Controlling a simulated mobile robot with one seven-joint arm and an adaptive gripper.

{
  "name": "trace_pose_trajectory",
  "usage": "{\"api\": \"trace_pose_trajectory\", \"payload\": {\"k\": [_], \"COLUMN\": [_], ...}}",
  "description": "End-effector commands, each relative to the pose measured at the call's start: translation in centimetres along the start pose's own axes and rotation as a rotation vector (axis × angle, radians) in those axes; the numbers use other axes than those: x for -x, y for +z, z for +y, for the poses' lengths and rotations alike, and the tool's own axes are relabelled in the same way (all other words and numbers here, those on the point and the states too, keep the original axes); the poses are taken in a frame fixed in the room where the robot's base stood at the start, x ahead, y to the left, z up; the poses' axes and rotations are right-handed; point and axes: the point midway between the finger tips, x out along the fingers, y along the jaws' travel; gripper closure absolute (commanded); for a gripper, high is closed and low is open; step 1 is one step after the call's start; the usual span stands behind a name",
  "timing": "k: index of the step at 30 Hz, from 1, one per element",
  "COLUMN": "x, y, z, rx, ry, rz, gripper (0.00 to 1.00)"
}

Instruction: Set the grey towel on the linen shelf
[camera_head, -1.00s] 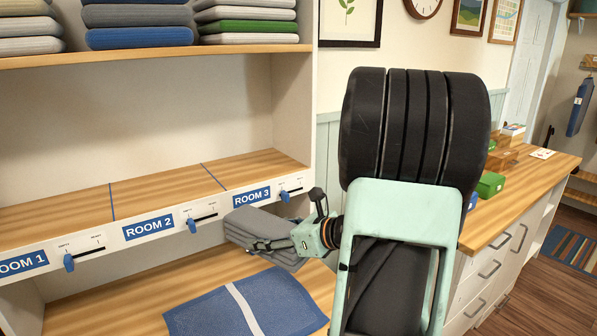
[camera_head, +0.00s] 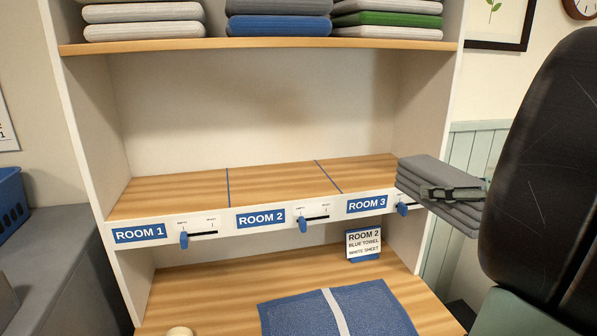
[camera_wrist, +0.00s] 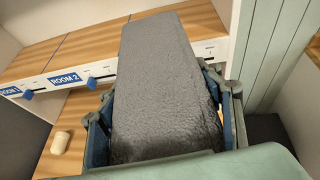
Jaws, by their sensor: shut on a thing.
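The folded grey towel (camera_head: 425,172) is held at the right end of the room shelf, roughly level with its front. It fills the middle of the wrist view (camera_wrist: 165,80). My gripper (camera_head: 452,193) is shut on it, with fingers on both sides in the wrist view (camera_wrist: 165,115). The labelled shelf (camera_head: 270,187) has three bare sections marked ROOM 1, ROOM 2 and ROOM 3. The towel hides part of the ROOM 3 slider. The upper shelf (camera_head: 270,46) holds stacks of folded linen.
A blue towel (camera_head: 300,312) with a white band lies on the lower counter (camera_head: 215,290). A card (camera_head: 363,243) reads ROOM 2, blue towel, white sheet. Blue sliders (camera_head: 302,225) stick out from the shelf front. A blue basket (camera_head: 10,205) stands at the left.

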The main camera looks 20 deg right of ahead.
Motion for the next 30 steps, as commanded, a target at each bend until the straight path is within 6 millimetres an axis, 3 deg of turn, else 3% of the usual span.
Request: {"api": "trace_pose_trajectory", "payload": {"k": [30], "x": [-13.6], "y": [4.8], "z": [-1.7], "rx": [0.001], "ry": [0.002], "rz": [0.002], "gripper": [0.83]}}
